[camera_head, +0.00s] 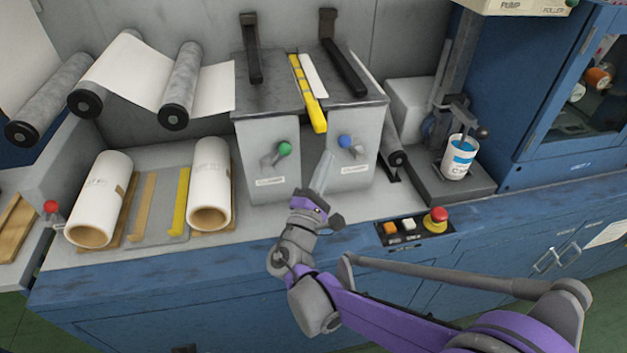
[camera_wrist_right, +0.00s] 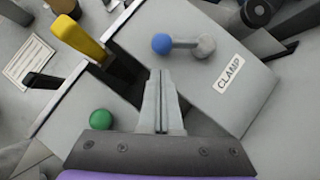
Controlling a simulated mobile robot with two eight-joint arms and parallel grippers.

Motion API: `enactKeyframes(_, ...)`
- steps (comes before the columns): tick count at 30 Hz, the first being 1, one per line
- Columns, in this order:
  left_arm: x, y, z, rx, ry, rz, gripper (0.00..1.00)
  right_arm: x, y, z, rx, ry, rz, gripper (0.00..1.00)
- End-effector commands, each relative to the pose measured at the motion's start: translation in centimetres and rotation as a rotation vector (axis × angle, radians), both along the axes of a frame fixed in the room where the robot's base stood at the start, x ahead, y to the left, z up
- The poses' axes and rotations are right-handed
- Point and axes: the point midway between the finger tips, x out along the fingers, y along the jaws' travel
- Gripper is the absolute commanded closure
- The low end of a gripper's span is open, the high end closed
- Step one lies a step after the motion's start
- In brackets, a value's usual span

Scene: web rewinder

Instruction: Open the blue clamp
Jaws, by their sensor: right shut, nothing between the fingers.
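The blue clamp is a lever with a blue ball knob (camera_head: 345,142) on the front of the right-hand grey block, above a label reading CLAMP. In the right wrist view the blue knob (camera_wrist_right: 162,43) lies ahead of my fingertips, with its grey pivot to its right. My right gripper (camera_head: 327,156) is shut and empty, just left of and below the blue knob. It also shows in the right wrist view (camera_wrist_right: 161,75), apart from the knob. A green-knobbed clamp lever (camera_head: 284,149) sits on the left-hand block. My left gripper is not in view.
A yellow bar (camera_head: 308,93) juts out between the two blocks. White rolls (camera_head: 100,198) lie at the left. A button panel with a red emergency stop (camera_head: 436,219) is on the bench's front edge. A white-and-blue can (camera_head: 459,157) stands at the right.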

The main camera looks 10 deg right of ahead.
Motion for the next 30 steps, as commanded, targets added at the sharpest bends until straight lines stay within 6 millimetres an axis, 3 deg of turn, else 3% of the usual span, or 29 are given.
enactKeyframes(7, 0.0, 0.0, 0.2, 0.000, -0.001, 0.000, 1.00, 0.3, -1.5, 1.0, 0.001, 0.000, 0.000, 1.00)
enactKeyframes(30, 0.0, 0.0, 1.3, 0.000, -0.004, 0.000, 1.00, 0.3, -1.6, 1.6, 0.066, 0.002, 0.000, 1.00)
